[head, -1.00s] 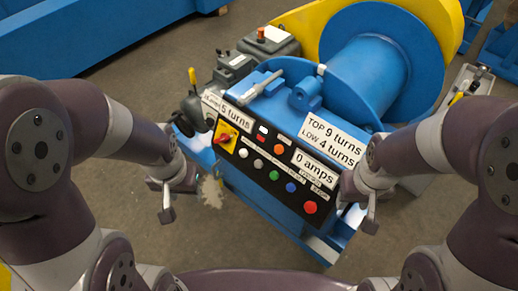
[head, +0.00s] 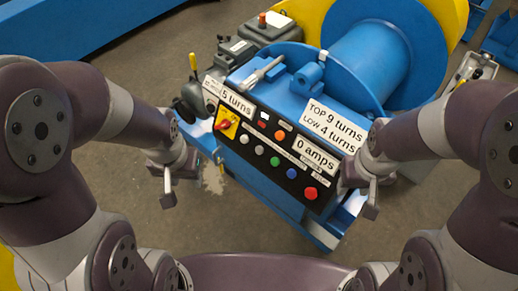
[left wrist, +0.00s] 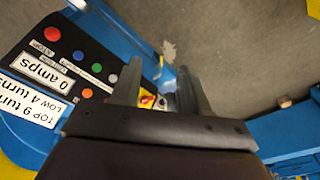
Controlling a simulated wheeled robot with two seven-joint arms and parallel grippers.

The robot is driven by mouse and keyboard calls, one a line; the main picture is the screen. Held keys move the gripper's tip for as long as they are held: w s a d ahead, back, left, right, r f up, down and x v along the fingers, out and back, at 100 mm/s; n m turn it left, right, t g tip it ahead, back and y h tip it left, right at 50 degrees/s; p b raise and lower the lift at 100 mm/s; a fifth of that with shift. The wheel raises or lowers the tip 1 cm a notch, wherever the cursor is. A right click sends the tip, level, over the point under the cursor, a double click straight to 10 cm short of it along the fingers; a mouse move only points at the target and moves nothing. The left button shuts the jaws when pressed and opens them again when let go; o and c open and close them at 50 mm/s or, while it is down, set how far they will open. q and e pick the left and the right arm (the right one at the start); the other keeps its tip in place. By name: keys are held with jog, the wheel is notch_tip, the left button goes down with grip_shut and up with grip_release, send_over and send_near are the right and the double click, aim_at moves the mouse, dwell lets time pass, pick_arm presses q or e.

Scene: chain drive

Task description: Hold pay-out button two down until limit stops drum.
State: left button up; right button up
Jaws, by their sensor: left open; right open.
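The black control panel (head: 250,140) on the blue winch shows a row of round buttons: white (head: 244,139), grey (head: 259,150), green (head: 274,161), blue (head: 291,173) and a large red one (head: 310,193). The small labels are too blurred to tell which is pay-out button two. Signs read "5 turns" (head: 237,103), "0 amps" (head: 315,153) and "TOP 9 turns, LOW 4 turns" (head: 335,126). The blue drum (head: 370,62) is behind. My left gripper (head: 181,181) is open and empty, left of the panel. My right gripper (head: 357,198) is open and empty, just right of the red button.
A red-and-yellow rotary switch (head: 226,124) sits at the panel's left end, with a lever (head: 193,65) beyond it. An orange lamp or button (head: 281,135) sits above the row. In the left wrist view, bare floor (left wrist: 240,50) lies beyond the fingers.

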pick_arm(q)
grip_shut()
dwell(1.8)
